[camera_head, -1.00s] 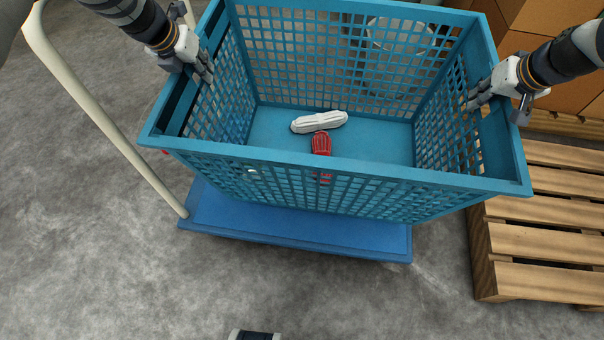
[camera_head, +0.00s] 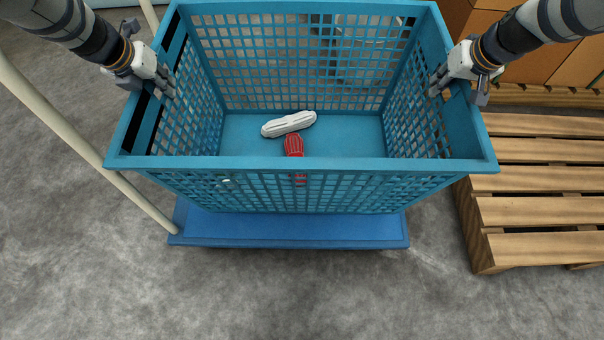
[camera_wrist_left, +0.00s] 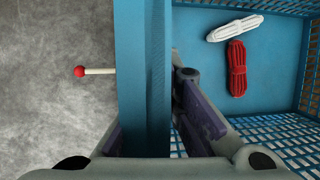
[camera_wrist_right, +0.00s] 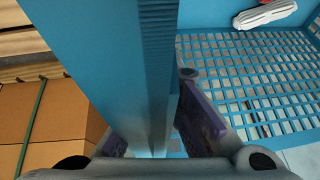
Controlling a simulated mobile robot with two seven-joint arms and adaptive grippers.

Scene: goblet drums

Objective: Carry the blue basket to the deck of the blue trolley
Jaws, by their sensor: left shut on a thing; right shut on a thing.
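The blue basket (camera_head: 300,163) is a large open crate with lattice walls, seen over the blue deck of the trolley (camera_head: 290,230). The head view does not show clearly whether its bottom touches the deck. My left gripper (camera_head: 168,84) is shut on the left rim, which also fills the middle of the left wrist view (camera_wrist_left: 145,80). My right gripper (camera_head: 440,84) is shut on the right rim, also seen in the right wrist view (camera_wrist_right: 150,70). Inside lie a white rope bundle (camera_head: 288,124) and a red rope bundle (camera_head: 294,146).
The trolley's cream handle post (camera_head: 90,145) rises on the left. A wooden pallet (camera_head: 535,210) stands close on the right, with cardboard boxes (camera_head: 575,62) behind it. A red-tipped rod (camera_wrist_left: 80,71) shows left of the rim. Grey floor (camera_head: 300,295) is clear in front.

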